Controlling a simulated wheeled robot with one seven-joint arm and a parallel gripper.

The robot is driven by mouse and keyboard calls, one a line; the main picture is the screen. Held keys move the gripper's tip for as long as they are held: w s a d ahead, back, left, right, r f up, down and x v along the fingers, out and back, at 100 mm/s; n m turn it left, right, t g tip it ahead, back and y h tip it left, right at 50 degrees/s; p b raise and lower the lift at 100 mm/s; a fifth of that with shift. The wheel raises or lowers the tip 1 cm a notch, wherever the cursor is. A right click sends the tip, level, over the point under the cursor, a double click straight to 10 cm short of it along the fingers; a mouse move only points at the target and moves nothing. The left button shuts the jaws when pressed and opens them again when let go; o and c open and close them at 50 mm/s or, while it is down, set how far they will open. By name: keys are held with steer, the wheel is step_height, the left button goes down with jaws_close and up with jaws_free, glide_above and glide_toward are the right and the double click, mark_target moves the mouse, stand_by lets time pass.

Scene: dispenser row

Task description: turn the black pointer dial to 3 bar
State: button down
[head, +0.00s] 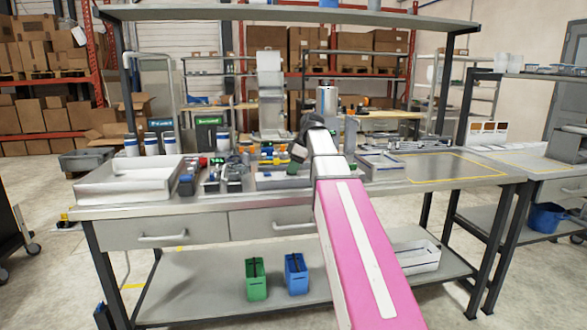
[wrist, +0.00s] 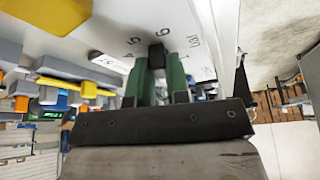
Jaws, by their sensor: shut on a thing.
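The black pointer dial (wrist: 157,51) shows in the wrist view as a small dark block against a white face (wrist: 180,20) with printed numerals and what looks like "bar". My gripper (wrist: 159,72) has its two green fingers closed on the dial from either side. The fingers hide most of the dial, so I cannot tell which number its pointer marks. In the head view my gripper (head: 299,150) is over the back middle of the workbench, and the dial is hidden there behind my arm.
The workbench (head: 440,168) carries a white tray (head: 128,180) at left and several small devices near my gripper. A yellow-marked area at right is clear. Green (head: 256,280) and blue (head: 296,274) containers stand on the lower shelf. An upper shelf (head: 290,14) spans the bench.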

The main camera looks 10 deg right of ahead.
steer(key=m+t, duration=0.1)
steer(key=m, duration=0.3)
steer(key=shift+s+a+m+t+h, duration=0.1)
steer(key=shift+s+m+t+h, duration=0.1)
steer(key=shift+m+t+h, duration=0.2)
steer(key=shift+a+m+t+h, duration=0.1)
steer(key=shift+m+t+h, duration=0.5)
steer(key=shift+m, duration=1.5)
steer(key=c, duration=1.1)
jaws_free()
steer(key=v, duration=1)
steer(key=shift+r, duration=0.45)
